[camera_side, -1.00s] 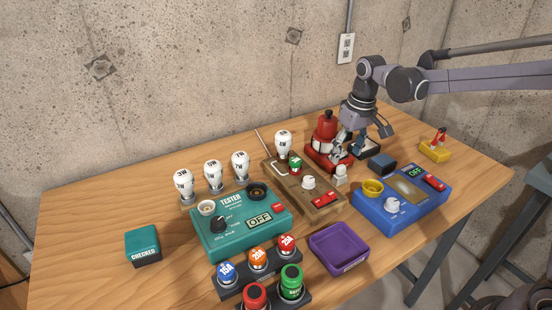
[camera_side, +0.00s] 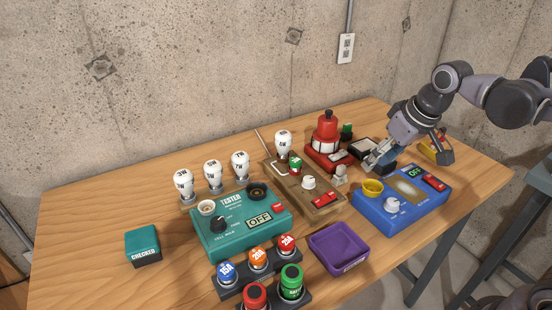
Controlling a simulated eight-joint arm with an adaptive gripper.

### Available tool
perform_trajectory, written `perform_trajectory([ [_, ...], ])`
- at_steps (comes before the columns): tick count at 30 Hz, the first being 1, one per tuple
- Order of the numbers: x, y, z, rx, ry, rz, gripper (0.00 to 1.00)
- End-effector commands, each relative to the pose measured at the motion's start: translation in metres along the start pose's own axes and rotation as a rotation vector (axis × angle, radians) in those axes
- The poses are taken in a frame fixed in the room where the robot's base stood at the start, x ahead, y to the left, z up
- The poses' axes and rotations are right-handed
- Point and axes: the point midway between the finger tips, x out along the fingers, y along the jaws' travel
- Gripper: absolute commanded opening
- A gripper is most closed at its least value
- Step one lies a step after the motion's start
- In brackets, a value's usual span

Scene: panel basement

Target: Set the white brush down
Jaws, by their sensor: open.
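I see nothing held between the fingers.
The wooden device (camera_side: 308,198), the green tester (camera_side: 240,225), the blue device (camera_side: 410,205) and the purple tray (camera_side: 335,255) fill the front. The table's left end is mostly clear.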

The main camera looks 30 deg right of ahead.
Motion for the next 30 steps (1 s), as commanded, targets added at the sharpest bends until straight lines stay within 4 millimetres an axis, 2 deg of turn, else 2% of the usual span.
perform_trajectory([
  [1,-0.002,-0.001,0.015,-0.001,0.029,0.000,0.61],
  [6,-0.001,-0.004,0.052,0.000,0.123,-0.002,0.61],
  [12,0.006,-0.006,0.079,0.001,0.197,-0.004,0.61],
  [13,0.007,-0.006,0.081,0.001,0.203,-0.004,0.61],
  [14,0.007,-0.006,0.082,0.001,0.208,-0.004,0.56],
  [15,0.008,-0.007,0.084,0.001,0.213,-0.005,0.44],
  [16,0.008,-0.007,0.085,0.001,0.215,-0.005,0.40],
  [30,0.008,-0.007,0.085,0.010,0.214,-0.007,0.40],
])
